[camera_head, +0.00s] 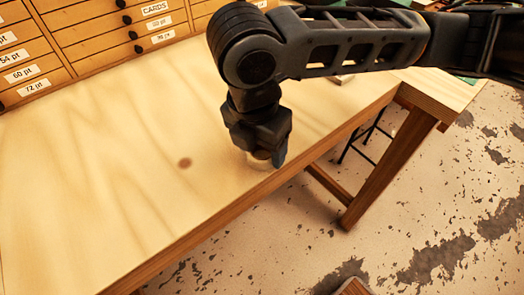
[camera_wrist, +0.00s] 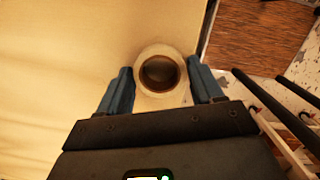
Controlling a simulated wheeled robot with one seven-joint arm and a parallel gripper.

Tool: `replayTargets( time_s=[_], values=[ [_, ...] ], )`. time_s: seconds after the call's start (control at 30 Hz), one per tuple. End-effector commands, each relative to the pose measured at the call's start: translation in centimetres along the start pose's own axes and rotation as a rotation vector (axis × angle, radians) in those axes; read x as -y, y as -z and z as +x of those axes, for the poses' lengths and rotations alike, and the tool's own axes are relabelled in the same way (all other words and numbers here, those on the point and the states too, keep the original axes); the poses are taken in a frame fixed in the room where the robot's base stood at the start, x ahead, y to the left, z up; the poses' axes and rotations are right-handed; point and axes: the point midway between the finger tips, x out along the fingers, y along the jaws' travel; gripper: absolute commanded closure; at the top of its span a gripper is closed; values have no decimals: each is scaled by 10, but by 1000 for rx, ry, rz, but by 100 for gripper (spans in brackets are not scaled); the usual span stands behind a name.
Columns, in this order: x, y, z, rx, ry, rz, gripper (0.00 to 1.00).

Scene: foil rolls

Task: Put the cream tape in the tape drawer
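The cream tape (camera_wrist: 146,62) is a pale roll lying flat on the table near its front edge. In the head view only a sliver of the tape (camera_head: 256,162) shows under my gripper. My gripper (camera_head: 266,155) points down over it. In the wrist view the two blue fingers of my gripper (camera_wrist: 161,88) stand apart, one on each side of the roll, with a gap visible beside it. Whether the fingertips are down at the roll's height is hard to tell. The cabinet drawers (camera_head: 110,35) at the back have labels such as CARDS and 72 pt; no label reading tape is visible.
The wooden table (camera_head: 90,170) is mostly clear, with a dark round spot on its top. Its front edge runs close beside the roll. A small object (camera_head: 342,78) lies partly hidden behind my arm. A stool (camera_head: 362,148) shows below the table.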

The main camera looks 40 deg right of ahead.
Motion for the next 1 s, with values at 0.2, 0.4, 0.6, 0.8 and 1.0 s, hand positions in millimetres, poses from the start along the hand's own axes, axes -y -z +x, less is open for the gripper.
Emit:
replayTargets(
  time_s=[0.2,0.4,0.6,0.8,1.0],
  values=[
    [0,0,0,0,0,0,56],
    [0,0,0,0,0,0,75],
    [0,0,-1,0,0,0,77],
    [0,-2,-10,1,-1,0,77],
    [-1,-6,-36,0,-3,-1,77]
  ],
)
